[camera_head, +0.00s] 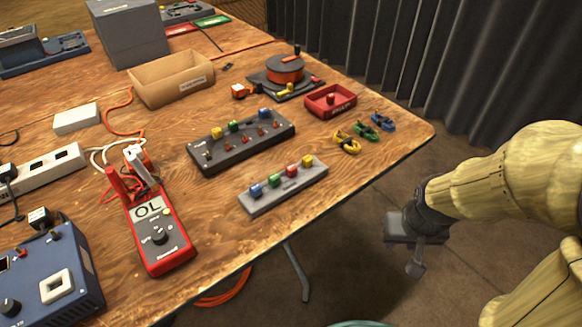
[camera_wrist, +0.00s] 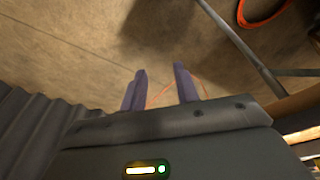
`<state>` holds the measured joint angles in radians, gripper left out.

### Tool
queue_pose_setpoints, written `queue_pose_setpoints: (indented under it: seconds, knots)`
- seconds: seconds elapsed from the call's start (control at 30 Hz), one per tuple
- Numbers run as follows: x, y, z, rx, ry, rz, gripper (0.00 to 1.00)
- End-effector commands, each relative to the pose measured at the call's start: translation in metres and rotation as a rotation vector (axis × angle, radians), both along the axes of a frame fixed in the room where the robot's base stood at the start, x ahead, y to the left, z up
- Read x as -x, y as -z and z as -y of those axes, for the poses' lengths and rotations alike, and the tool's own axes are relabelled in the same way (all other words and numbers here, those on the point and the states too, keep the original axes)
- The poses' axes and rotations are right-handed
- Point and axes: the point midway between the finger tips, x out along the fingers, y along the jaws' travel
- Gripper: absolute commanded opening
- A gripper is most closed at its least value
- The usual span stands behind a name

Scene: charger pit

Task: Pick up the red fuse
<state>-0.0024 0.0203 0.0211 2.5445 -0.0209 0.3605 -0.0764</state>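A small red fuse (camera_head: 292,171) stands upright in a light grey rack (camera_head: 285,198) near the table's front right edge. It sits between a green fuse (camera_head: 275,180) and a yellow fuse (camera_head: 307,160); a blue fuse (camera_head: 256,190) is at the left end. Another small red piece (camera_head: 331,98) lies in the red tray (camera_head: 343,105); I cannot tell exactly what it is. My gripper (camera_head: 415,268) hangs off the table's right side, over the floor and apart from the rack. In the wrist view its two fingers (camera_wrist: 160,70) are apart with nothing between them.
A black fuse block (camera_head: 240,150) holds yellow, green and blue pieces behind the rack. Coloured clips (camera_head: 364,131) lie near the right edge. A red multimeter (camera_head: 165,240) lies left of the rack. A cardboard box (camera_head: 172,85) stands behind. Grey curtains (camera_head: 450,60) hang beyond the table.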

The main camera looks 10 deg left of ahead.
Motion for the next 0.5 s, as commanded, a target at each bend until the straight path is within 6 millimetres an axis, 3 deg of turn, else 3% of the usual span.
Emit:
queue_pose_setpoints:
  seconds: [0.03,0.17,0.5]
  knots:
    - [-0.003,-0.014,-0.004,0.017,-0.074,-0.012,0.31]
    - [-0.011,-0.040,-0.017,0.078,-0.356,-0.052,0.31]
    - [-0.035,-0.103,-0.067,0.217,-1.284,-0.153,0.31]
